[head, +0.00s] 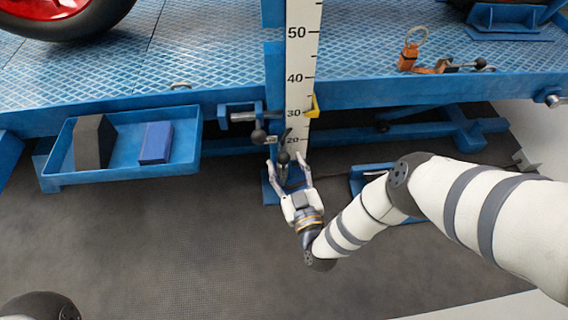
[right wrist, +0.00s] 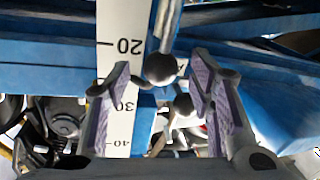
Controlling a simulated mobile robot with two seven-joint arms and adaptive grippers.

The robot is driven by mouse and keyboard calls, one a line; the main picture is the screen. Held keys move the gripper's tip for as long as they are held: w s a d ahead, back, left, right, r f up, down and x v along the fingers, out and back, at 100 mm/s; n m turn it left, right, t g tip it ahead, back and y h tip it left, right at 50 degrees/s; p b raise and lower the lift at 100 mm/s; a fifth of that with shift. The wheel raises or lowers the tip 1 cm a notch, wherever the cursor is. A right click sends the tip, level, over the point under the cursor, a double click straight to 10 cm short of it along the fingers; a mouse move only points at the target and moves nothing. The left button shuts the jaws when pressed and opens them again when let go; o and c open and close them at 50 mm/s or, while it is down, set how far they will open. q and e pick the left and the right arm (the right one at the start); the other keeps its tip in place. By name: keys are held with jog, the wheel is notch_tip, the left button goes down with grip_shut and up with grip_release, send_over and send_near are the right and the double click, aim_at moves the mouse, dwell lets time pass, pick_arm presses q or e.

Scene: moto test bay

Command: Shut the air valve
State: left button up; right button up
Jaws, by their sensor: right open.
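Small levers with dark ball knobs are mounted low on the blue post beside the white height scale (head: 303,60). One dark ball knob (head: 258,136) is at the left, and another dark knob (head: 283,157) is lower. I cannot tell surely which belongs to the air valve. My right gripper (head: 287,161) is open, its fingers pointing up on either side of the lower knob. In the right wrist view, a dark ball (right wrist: 160,67) and a second, smaller knob (right wrist: 183,104) appear between the open fingers. Contact cannot be seen. My left gripper is out of view.
A blue tray (head: 190,160) holding a dark wedge (head: 93,142) and a blue block (head: 155,142) is at left. The blue lift platform (head: 200,50) spans above the gripper. An orange clamp-like tool (head: 409,56) lies on it.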

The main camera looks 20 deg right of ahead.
jog(key=shift+w, duration=0.8)
jog(key=shift+c, duration=0.6)
grip_shut()
jog(key=shift+d, duration=0.1)
jog(key=shift+d, duration=0.1)
